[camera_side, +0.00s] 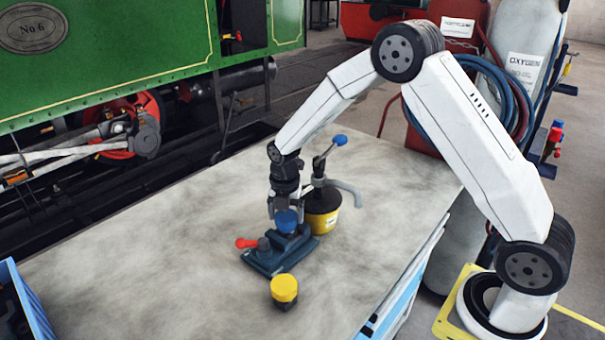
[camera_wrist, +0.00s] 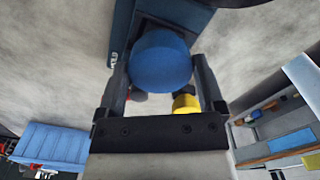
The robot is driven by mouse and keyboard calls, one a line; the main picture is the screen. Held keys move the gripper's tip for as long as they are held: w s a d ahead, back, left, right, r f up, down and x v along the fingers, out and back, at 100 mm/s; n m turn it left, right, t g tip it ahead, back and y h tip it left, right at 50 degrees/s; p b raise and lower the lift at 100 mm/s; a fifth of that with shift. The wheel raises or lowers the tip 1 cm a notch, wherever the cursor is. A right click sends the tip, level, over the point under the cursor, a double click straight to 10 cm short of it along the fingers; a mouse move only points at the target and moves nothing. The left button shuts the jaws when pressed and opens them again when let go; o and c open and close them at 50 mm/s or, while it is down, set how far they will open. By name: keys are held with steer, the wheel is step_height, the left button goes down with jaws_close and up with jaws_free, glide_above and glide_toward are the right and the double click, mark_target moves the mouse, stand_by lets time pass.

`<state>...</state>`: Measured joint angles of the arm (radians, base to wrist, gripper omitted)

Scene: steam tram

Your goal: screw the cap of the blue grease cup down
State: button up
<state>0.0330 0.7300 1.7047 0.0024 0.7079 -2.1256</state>
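The blue cap (camera_side: 286,221) of the grease cup is a round knob on a dark blue fixture (camera_side: 268,260) that lies on the bench. The cap also shows in the wrist view (camera_wrist: 161,62), where it fills the space between my fingers. My gripper (camera_side: 285,208) points down over it, with one finger on each side. In the wrist view the fingers of my gripper (camera_wrist: 161,75) meet the cap's left and right edges, with no clear gap. The cup's body under the cap is hidden, so I cannot tell how deep the cap sits.
A yellow-capped cup (camera_side: 284,290) stands in front of the fixture. A red-tipped lever (camera_side: 246,243) sticks out at the fixture's left. A blue bin (camera_side: 25,305) is at lower left. The bench (camera_side: 150,260) between is clear.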

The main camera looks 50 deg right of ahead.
steer(key=shift+o, duration=0.3)
steer(key=shift+r, duration=2.5)
steer(key=shift+r, duration=2)
steer(key=shift+f, duration=0.1)
steer(key=shift+f, duration=0.1)
steer(key=shift+f, duration=1.6)
